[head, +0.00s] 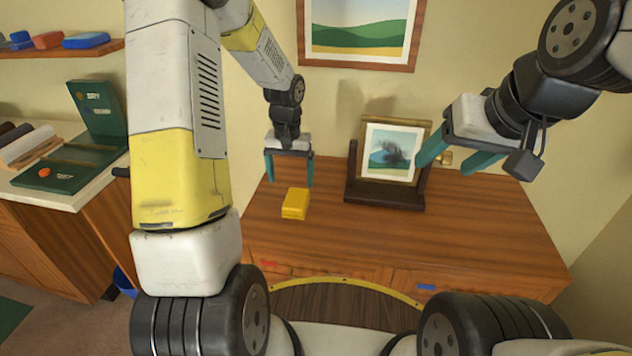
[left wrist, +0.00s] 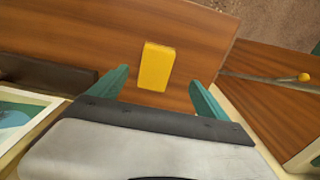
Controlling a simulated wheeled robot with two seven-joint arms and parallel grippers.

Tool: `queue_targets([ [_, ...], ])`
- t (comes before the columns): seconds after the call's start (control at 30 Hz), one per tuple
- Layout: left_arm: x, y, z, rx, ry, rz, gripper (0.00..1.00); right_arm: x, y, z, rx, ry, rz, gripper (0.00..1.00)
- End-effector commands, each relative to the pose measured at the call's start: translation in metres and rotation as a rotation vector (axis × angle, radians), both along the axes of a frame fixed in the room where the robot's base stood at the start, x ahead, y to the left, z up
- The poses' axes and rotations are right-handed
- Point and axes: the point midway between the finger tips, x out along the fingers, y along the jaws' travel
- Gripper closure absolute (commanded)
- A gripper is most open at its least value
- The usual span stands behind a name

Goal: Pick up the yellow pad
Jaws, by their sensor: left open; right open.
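The yellow pad (head: 295,204) is a small yellow block lying on the brown wooden desk (head: 460,230), near its left side. My left gripper (head: 289,180) is open, with its teal fingers pointing down, above and slightly behind the pad. In the left wrist view the pad (left wrist: 156,66) shows beyond the fingertips, roughly between the two fingers of the gripper (left wrist: 160,82), and is not held. My right gripper (head: 447,167) is open and empty, raised at the right in front of the framed picture; its fingers point left and down.
A framed picture (head: 390,152) on a dark wooden stand (head: 385,196) stands right of the pad at the back of the desk. A side counter (head: 75,198) at the left holds an open green case (head: 98,110).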

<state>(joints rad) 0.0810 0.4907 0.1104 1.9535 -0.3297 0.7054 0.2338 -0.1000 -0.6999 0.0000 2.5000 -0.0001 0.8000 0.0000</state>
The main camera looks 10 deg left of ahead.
Motion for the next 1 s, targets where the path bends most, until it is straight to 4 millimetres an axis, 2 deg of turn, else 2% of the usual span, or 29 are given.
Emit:
queue_targets([
  [0.03, 0.002, 0.0, -0.011, 0.0, 0.013, -0.001, 0.13, 0.0, 0.0, 0.0, 0.0, 0.0, 0.0, 0.37],
  [0.47, 0.008, -0.001, -0.057, 0.001, 0.026, -0.001, 0.13, 0.0, 0.0, 0.0, 0.0, 0.0, 0.0, 0.37],
  [0.7, 0.013, -0.001, -0.092, 0.001, 0.028, -0.002, 0.13, 0.0, 0.0, 0.0, 0.0, 0.0, 0.0, 0.37],
  [1.0, 0.014, -0.001, -0.099, 0.001, 0.023, -0.001, 0.13, 0.0, 0.0, 0.0, 0.0, 0.0, 0.0, 0.37],
])
